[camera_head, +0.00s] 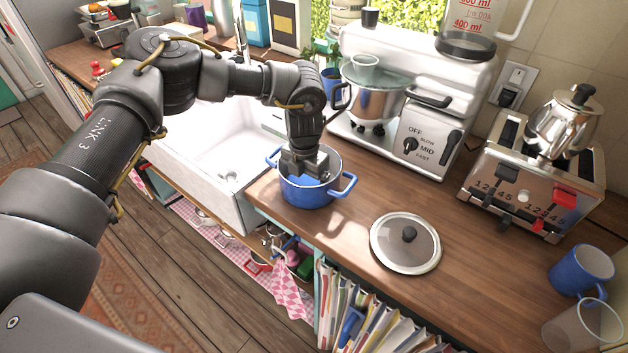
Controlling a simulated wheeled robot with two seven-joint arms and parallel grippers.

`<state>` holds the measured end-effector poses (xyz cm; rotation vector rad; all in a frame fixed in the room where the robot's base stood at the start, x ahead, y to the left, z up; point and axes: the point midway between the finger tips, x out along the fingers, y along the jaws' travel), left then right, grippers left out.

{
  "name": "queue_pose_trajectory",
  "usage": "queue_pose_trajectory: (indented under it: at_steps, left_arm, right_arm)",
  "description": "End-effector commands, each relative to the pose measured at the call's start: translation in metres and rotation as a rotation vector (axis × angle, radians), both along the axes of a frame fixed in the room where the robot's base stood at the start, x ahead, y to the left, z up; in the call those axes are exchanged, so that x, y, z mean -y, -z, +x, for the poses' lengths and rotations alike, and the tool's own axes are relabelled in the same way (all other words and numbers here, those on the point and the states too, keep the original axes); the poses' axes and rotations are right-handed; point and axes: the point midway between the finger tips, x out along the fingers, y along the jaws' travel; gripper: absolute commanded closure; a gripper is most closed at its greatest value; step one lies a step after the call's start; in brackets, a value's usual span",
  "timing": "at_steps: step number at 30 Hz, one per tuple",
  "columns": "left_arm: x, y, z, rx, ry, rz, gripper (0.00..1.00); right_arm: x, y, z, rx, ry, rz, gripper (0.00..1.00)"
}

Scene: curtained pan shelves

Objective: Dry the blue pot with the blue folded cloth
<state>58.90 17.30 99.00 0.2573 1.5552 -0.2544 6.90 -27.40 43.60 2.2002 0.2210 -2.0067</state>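The blue pot (311,192), with two loop handles, stands upright on the wooden counter just right of the sink. My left gripper (304,168) points down into the pot's opening. My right gripper is not in view.
A glass lid (405,243) lies on the counter (350,223) right of the pot. The white sink (212,150) is left of it. A mixer (422,110) and a toaster (530,185) stand behind. A blue mug (580,270) and a glass (582,326) are at the right.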

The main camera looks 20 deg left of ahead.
Motion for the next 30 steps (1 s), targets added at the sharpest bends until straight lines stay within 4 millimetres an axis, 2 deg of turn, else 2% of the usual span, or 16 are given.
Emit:
queue_pose_trajectory:
  at_steps: [7, 21, 30]
  left_arm:
    - [0.009, 0.004, 0.024, 0.003, -0.001, 0.000, 0.46]
    - [0.024, 0.003, 0.069, 0.002, -0.002, 0.003, 0.46]
    - [0.025, 0.001, 0.074, 0.001, 0.001, 0.000, 0.46]
  right_arm:
    - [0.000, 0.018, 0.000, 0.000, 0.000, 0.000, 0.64]
    - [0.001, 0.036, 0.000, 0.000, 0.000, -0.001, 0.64]
    - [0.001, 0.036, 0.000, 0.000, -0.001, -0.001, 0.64]
